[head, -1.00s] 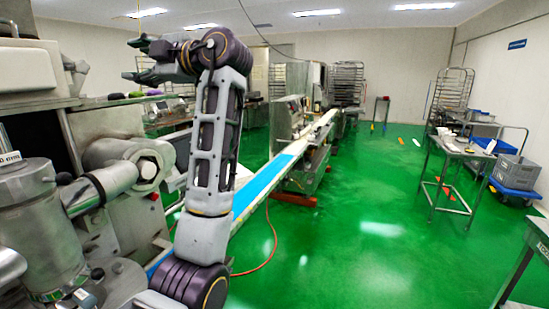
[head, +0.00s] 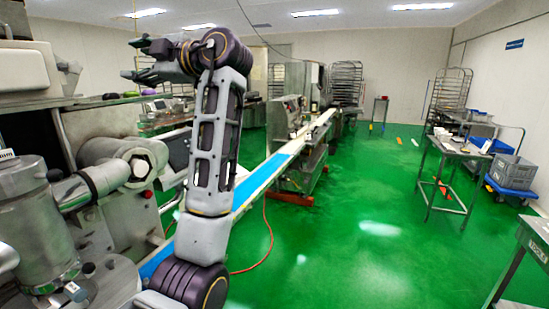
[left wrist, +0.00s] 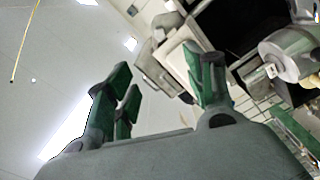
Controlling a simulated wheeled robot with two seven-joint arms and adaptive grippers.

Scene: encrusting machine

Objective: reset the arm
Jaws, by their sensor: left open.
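My left arm rises from the bottom of the head view and bends at the top, with its gripper (head: 140,58) pointing left, high beside the encrusting machine (head: 105,150). The left gripper is open and empty. In the left wrist view its green-padded fingers (left wrist: 160,90) stand apart with nothing between them. Behind them are the ceiling and part of the machine, seen tilted. My right gripper is in neither view.
A blue conveyor belt (head: 262,172) runs away from the machine. A metal table (head: 452,152) and a grey crate (head: 513,168) on a blue cart stand at the right. A red hose (head: 262,262) lies on the green floor.

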